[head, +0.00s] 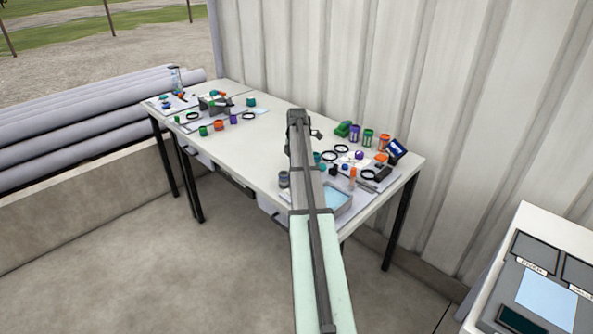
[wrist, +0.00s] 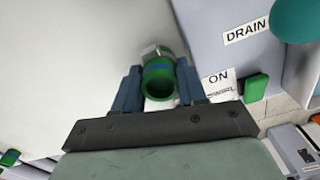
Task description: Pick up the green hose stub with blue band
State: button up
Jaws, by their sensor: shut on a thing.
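The green hose stub with a blue band (wrist: 158,77) shows in the wrist view, its open round end facing the camera. A grey metal fitting shows at its far end. My gripper (wrist: 160,86) has one blue-grey finger on each side of the stub and is shut on it. In the head view my gripper (head: 298,118) is over the middle of the white table, and the arm hides what it holds. I cannot tell from these views how high the stub is above the surface beneath.
The white table (head: 262,133) has clear room left of my arm. In the wrist view are a DRAIN label (wrist: 246,31), an ON label (wrist: 218,80) and a green block (wrist: 256,87).

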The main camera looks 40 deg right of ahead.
notch_tip(320, 180, up, 9)
jog(key=shift+s+d+r, duration=0.15)
jog(key=shift+d+r, duration=0.05)
jog(key=shift+r, duration=0.1)
jog(key=shift+s+d, duration=3.1)
jog(key=shift+s, duration=0.35)
jog(key=shift+s+d, duration=3.1)
jog(key=shift+s, duration=0.3)
jog(key=shift+s+d, duration=3.1)
jog(key=shift+s, duration=0.35)
jog(key=shift+f, duration=0.15)
jog(key=shift+f, duration=3.8)
